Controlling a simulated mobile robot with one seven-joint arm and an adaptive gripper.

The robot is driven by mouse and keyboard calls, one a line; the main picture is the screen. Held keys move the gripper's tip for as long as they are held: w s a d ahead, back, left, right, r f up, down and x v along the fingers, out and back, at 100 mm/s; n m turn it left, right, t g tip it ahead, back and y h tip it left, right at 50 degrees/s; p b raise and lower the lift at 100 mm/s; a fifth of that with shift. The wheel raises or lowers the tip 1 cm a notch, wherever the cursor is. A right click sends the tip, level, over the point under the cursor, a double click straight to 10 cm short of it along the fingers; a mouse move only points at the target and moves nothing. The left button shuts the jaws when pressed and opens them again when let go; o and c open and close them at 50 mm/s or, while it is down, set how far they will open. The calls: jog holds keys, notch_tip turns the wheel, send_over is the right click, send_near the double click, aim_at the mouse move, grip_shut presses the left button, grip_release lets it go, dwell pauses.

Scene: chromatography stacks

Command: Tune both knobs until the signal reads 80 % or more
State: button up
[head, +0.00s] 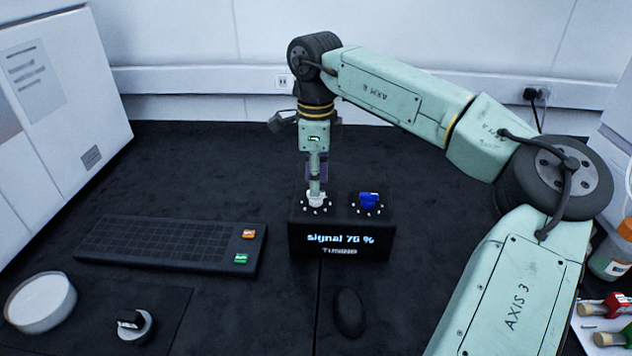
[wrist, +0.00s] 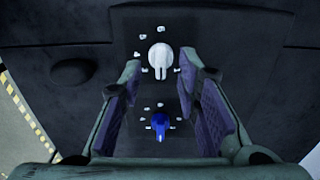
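The black tuner box (head: 301,240) stands on the dark bench. Its lit display (head: 340,239) reads "signal" with a value in the seventies, seemingly 76 %; the smaller line below is unclear. The white knob (head: 317,200) is at the left of its top and the blue knob (head: 369,200) at the right, each ringed by white marks. My gripper (head: 317,187) points down over the white knob. In the wrist view, the white knob (wrist: 160,55) lies between the open fingertips (wrist: 161,66) with gaps on both sides. The blue knob (wrist: 160,122) appears below it, pointer downward.
A black keyboard (head: 165,241) with orange and green keys lies left of the box. A mouse (head: 349,313) lies in front. A white round dish (head: 40,302) and a loose dial (head: 134,325) are front left. Bottles (head: 612,252) stand at the right edge.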

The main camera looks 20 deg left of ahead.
jog(key=shift+f, duration=1.15)
jog(key=shift+c, duration=0.6)
grip_shut()
